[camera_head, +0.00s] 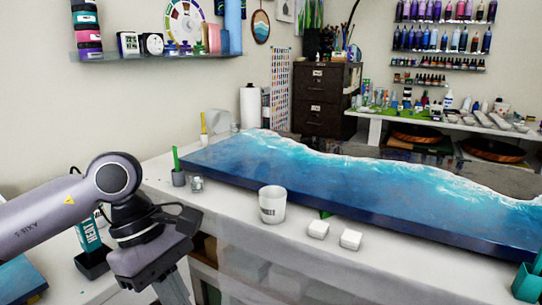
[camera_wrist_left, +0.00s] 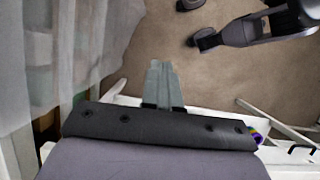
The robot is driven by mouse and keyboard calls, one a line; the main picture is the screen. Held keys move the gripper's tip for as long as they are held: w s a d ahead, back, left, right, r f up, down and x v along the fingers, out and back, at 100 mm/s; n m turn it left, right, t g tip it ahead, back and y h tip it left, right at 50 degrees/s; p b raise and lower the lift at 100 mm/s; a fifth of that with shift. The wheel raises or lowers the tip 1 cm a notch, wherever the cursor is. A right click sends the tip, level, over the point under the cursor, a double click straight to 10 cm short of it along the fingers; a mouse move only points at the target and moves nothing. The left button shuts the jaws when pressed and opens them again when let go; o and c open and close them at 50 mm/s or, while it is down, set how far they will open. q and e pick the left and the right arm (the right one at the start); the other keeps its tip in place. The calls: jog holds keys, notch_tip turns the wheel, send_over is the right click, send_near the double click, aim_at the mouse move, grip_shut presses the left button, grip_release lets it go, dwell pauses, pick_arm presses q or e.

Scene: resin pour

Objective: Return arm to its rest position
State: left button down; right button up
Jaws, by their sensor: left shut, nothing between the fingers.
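My left arm (camera_head: 60,208) comes in from the left in the head view. Its wrist bends down in front of the white worktable. My left gripper (camera_head: 172,287) points downward at the table's near side, its tips cut off by the bottom edge. In the left wrist view the gripper's fingers (camera_wrist_left: 161,82) are together, with nothing between them, above a brown floor (camera_wrist_left: 215,75). My right arm and gripper do not show.
A blue wave-patterned resin panel (camera_head: 300,185) lies on the worktable (camera_head: 235,215). A white cup (camera_head: 272,205) and two small white blocks (camera_head: 318,229) stand along its near edge. Chair legs (camera_wrist_left: 210,38) show on the floor.

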pick_arm(q)
jog(key=s+d+r+n+g+h+p, duration=0.1)
jog(key=s+d+r+n+h, duration=0.1)
jog(key=d+n+h, duration=0.55)
jog(key=s+d+r+n+h, duration=0.2)
jog(key=d+n+h, duration=0.45)
jog(key=h, duration=0.25)
jog(key=w+a+f+n+t+y, duration=0.2)
jog(key=a+f+n+t+y, duration=0.4)
jog(key=n, duration=0.5)
jog(key=w+a+f+n+t+y+p, duration=0.15)
jog(key=f+n+t, duration=0.25)
jog(key=n+t, duration=0.5)
jog(key=w+a+f+n+t+y, duration=0.35)
jog(key=n+t, duration=0.25)
jog(key=n, duration=0.6)
jog(key=s+a+f+n+g+y, duration=0.2)
jog(key=s+a+f+n, duration=0.1)
jog(key=f, duration=0.4)
jog(key=s+a+f+n+g+y, duration=0.3)
jog(key=s+f+n, duration=0.1)
jog(key=s+f, duration=0.2)
jog(key=s+a+f+n+g+y, duration=0.2)
jog(key=s+a+f+n, duration=0.2)
jog(key=f, duration=0.3)
jog(key=shift+s+f, duration=0.4)
jog(key=shift+s, duration=0.2)
